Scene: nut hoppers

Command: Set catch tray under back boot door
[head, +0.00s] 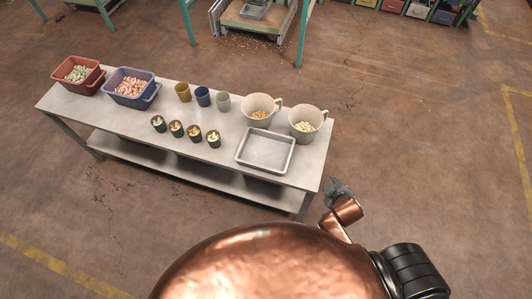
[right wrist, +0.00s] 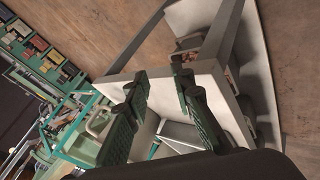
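An empty silver rectangular tray (head: 265,151) lies flat on the near right part of the grey table (head: 90,98). My right gripper (head: 340,189) is just off the table's right end, to the right of and below the tray in the head view, apart from it. In the right wrist view my right gripper (right wrist: 160,72) has its two dark green fingers spread with nothing held between them. A boot door cannot be made out; a teal-legged stand (head: 303,35) at the top is cut off by the frame. My left gripper is out of view.
Two pale jugs (head: 259,107) (head: 307,123) with nuts stand behind the tray. Several cups and small green pots (head: 214,139) are left of it. A red bin (head: 78,76) and blue bin (head: 131,88) hold nuts. Open floor (head: 420,130) lies right of the table.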

